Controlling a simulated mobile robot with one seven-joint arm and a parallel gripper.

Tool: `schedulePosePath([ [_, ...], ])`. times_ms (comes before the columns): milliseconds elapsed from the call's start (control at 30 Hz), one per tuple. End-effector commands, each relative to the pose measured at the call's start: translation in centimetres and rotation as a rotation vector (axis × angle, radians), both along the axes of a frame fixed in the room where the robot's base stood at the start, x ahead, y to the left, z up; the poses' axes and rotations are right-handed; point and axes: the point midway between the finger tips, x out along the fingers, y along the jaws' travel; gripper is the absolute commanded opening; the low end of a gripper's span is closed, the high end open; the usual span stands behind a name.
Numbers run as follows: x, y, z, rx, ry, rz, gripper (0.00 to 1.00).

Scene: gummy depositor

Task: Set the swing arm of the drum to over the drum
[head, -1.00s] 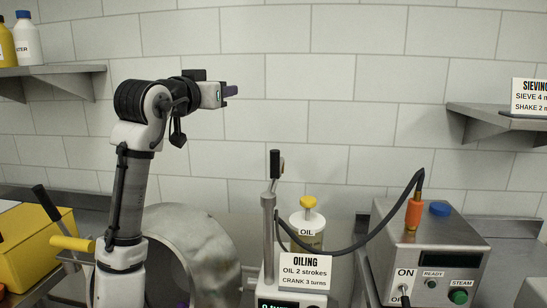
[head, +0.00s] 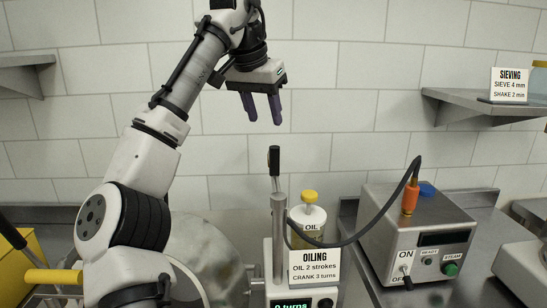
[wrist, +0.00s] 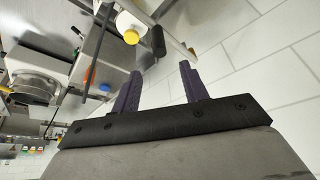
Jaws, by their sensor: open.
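My gripper (head: 263,112) points down in front of the tiled wall, fingers apart and empty. It is above and slightly left of an upright black handle (head: 274,160), with a clear gap between them. The handle tops a thin rod beside a grey metal post (head: 279,230) at the oiling station; I take these to be the swing arm. In the wrist view the black handle (wrist: 157,40) lies beyond the open fingers (wrist: 160,72). The metal drum (head: 205,240) stands to the left of the post, partly hidden behind my arm.
The oil bottle (head: 308,221) with a yellow cap and the oiling sign (head: 313,267) stand right of the post. A black hose (head: 370,232) arches to the steam box (head: 418,235). A shelf (head: 470,105) juts out at right. A yellow bin (head: 15,270) is at left.

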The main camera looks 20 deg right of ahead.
Motion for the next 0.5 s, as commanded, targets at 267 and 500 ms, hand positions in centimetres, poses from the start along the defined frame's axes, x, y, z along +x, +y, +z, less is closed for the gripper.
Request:
schedulePosePath([
  [267, 0.8, -0.9, -3.1, 0.006, 0.006, 0.000, 0.44],
  [500, 2.0, -2.4, -7.8, 0.005, 0.005, 0.000, 0.44],
])
